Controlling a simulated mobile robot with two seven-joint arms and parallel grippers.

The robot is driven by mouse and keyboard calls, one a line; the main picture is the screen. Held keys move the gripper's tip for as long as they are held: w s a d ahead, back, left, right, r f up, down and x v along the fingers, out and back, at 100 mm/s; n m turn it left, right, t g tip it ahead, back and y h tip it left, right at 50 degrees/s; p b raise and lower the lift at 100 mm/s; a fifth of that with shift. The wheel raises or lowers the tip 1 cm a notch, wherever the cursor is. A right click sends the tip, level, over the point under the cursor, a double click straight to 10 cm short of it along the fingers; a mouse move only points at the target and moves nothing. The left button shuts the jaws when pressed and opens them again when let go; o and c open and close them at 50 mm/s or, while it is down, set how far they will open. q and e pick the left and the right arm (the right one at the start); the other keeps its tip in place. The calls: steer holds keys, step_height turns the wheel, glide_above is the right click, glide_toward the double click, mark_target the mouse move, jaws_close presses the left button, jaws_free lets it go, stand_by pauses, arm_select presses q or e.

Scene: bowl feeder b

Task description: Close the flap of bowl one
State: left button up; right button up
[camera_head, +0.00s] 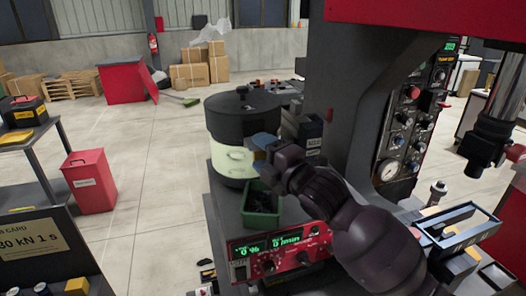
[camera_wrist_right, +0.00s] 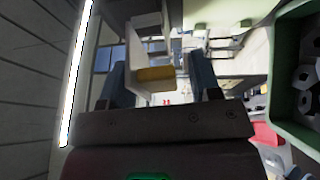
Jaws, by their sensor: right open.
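The bowl feeder has a cream drum (camera_head: 231,161) under a dark round top (camera_head: 238,106) with a small knob. I cannot make out a flap for sure in either view. My right gripper (camera_head: 262,143) is at the right side of the drum, close to it; contact cannot be told. In the right wrist view my right gripper (camera_wrist_right: 160,82) has its two dark blue fingers apart. A pale piece with a yellow end (camera_wrist_right: 155,74) shows between them, apparently not gripped. A pale curved surface shows at the top of that view. My left gripper is not in view.
A green bin (camera_head: 247,216) of dark parts stands in front of the drum; it also shows in the right wrist view (camera_wrist_right: 283,88). A red control box (camera_head: 268,264) is in front of it. A grey machine column (camera_head: 345,95) rises at right.

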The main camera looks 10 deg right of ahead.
steer(key=c, duration=0.9)
steer(key=shift+o, duration=0.2)
steer(key=g+h, duration=0.1)
steer(key=r+m+g+h, duration=0.1)
steer(key=g, duration=0.1)
steer(key=shift+w+r, duration=0.15)
steer(key=shift+w+r+m+g+h, duration=0.15)
steer(key=shift+m+g+h, duration=0.15)
steer(key=shift+g, duration=0.4)
steer(key=shift+w+r+m+g+h, duration=0.1)
steer(key=shift+r+m+g+h, duration=0.1)
steer(key=shift+m+g, duration=0.35)
steer(key=shift+a+g, duration=0.1)
steer(key=shift+g, duration=0.15)
steer(key=shift+f, duration=0.1)
